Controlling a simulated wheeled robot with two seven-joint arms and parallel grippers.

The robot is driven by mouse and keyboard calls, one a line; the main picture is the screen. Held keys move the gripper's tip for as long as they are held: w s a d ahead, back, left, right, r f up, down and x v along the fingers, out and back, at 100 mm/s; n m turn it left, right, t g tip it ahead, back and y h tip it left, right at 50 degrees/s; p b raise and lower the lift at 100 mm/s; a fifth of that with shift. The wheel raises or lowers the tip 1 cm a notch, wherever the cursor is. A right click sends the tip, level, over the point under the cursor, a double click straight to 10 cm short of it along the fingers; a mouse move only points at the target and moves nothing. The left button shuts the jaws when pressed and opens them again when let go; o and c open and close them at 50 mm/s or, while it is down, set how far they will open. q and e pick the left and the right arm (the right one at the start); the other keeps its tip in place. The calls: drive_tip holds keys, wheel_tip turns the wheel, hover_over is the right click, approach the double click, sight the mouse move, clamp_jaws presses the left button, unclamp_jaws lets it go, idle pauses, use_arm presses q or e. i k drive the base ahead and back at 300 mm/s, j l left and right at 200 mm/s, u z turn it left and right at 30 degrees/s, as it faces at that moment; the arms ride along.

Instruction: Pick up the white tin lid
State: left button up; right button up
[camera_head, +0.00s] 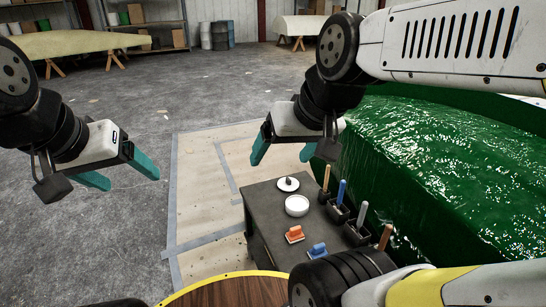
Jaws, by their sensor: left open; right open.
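A flat white round lid (283,187) with a small dark piece on its middle lies near the back of the dark grey cabinet top (267,203). A white round tin (297,206) stands just in front of it, apart from the lid or nearly touching. My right gripper (283,154) is open and empty, its teal fingers pointing down. In the picture it is just above the lid; its height over the cabinet is hard to tell. My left gripper (124,178) is open and empty, far left of the cabinet, over the grey floor.
An orange-handled block (295,234) and a blue one (317,251) lie on the cabinet's front part. Several upright handled tools in dark holders line its right side, including a blue-handled one (341,192). The large green hull mould (430,160) rises right behind them. Floor left is clear.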

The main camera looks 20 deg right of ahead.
sight(288, 183)
drive_tip(key=i+j+z, duration=0.25)
drive_tip(key=j, duration=0.45)
drive_tip(key=j+z, duration=0.2)
drive_tip(key=j, duration=0.45)
drive_tip(key=i+j+z, duration=0.6)
drive_tip(key=j, duration=0.3)
drive_tip(key=i+z, duration=0.3)
drive_tip(key=i, duration=0.25)
drive_tip(key=i+j+z, duration=0.1)
drive_tip(key=i+z, duration=0.15)
drive_tip(key=i, duration=0.25)
